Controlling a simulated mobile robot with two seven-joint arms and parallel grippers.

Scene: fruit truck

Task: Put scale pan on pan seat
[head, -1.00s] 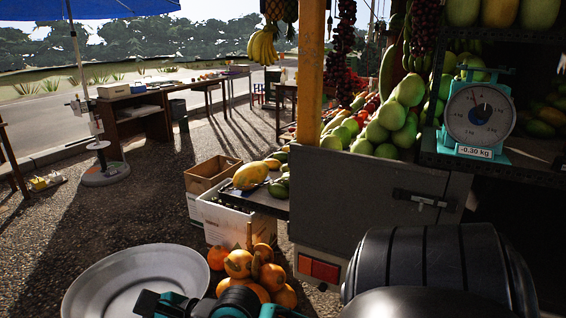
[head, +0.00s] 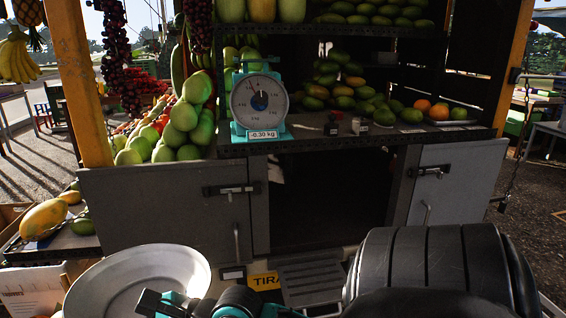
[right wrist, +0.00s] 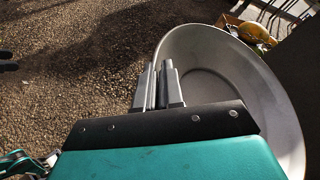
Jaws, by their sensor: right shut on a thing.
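The scale pan (head: 150,280) is a round, shallow, light-grey metal dish at the lower left of the head view. It also fills the right of the right wrist view (right wrist: 252,110). My right gripper (right wrist: 158,85) is shut on its rim, and the pan hangs in the air over the ground. In the head view this gripper (head: 148,300) is at the pan's lower right edge. The teal scale (head: 259,100) stands on the truck's shelf, its display reading -0.30 kg. The pan seat (head: 256,66) on its top is bare. My left gripper is not in view.
Green fruit (head: 185,125) is piled left of the scale. Small jars (head: 333,126) stand right of it on the shelf (head: 400,134). A yellow post (head: 80,80) rises at the left. Grey cabinet doors (head: 165,205) lie below. A crate with papaya (head: 44,220) is at the left.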

